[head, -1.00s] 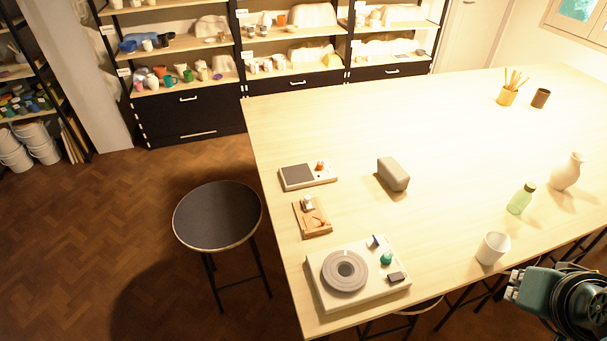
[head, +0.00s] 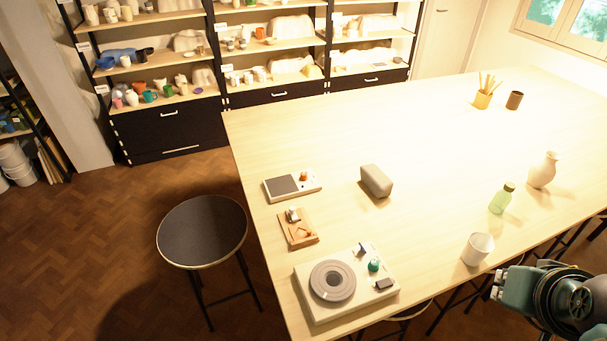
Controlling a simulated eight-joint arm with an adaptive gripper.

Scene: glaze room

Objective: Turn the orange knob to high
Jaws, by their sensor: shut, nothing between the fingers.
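The orange knob (head: 304,176) is small and stands on the right part of a flat white device (head: 311,188) with a dark square plate. The device lies near the left edge of the table. The knob's pointer and any markings are too small to read. My gripper (head: 497,286) shows at the lower right, beyond the table's front edge. It is shut and empty, far to the right of the knob and touching nothing.
A wooden board (head: 286,239) with an orange part and a white turntable unit (head: 316,312) with a green knob (head: 374,265) lie nearer. A grey block (head: 377,181), white cup (head: 478,249), green bottle (head: 502,198) and vase (head: 543,170) stand on the table.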

